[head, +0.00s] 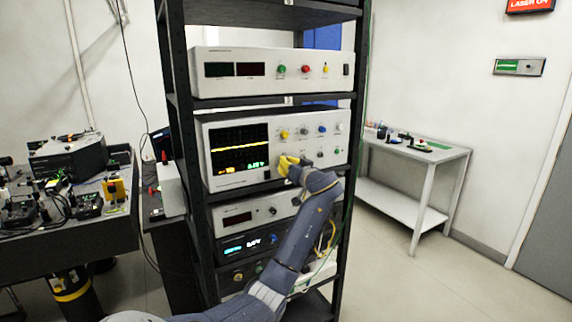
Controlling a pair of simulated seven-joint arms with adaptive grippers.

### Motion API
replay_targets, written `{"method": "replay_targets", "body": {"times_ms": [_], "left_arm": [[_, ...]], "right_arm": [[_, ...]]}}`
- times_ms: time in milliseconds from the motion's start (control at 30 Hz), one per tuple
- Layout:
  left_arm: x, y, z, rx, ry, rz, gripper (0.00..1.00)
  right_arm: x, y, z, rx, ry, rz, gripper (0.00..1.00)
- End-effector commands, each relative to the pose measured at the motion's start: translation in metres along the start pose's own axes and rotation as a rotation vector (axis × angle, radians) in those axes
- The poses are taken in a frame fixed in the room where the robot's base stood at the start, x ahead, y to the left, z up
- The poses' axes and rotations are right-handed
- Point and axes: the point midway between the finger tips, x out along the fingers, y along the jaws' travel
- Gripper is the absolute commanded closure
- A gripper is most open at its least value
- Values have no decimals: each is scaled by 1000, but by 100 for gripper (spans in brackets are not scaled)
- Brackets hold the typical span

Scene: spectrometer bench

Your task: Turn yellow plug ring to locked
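A yellow piece (287,165), which looks like the yellow plug, is at the lower right of the screen on the white oscilloscope-like unit (265,185). Its ring and any lock mark are too small to read. The grey arm that comes in from the lower left ends at this yellow piece, and I take it as my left arm. Its gripper (296,170) is at the front panel, touching or right against the yellow piece. The fingers are too small and overlapped to tell open from shut. My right gripper is not in view.
The black rack (182,150) holds several instruments, with an upper white unit (225,88) and lower units (236,220). Knobs (321,130) lie close to the gripper. A side table (435,158) stands right, a cluttered bench (60,250) left. Floor between rack and side table is clear.

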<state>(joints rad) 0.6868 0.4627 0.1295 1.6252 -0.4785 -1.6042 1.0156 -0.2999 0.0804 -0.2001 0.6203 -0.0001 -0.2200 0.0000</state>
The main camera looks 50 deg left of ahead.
Motion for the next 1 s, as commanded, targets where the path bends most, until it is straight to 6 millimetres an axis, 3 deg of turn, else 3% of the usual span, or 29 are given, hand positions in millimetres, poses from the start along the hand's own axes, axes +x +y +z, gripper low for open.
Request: {"method": "replay_targets", "body": {"times_ms": [367, 1000], "left_arm": [[0, 0, -1, 112, 1, 1, 100], [-1, 2, -1, 699, 2, 4, 100]], "right_arm": [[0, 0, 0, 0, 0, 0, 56], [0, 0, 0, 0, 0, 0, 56]]}}
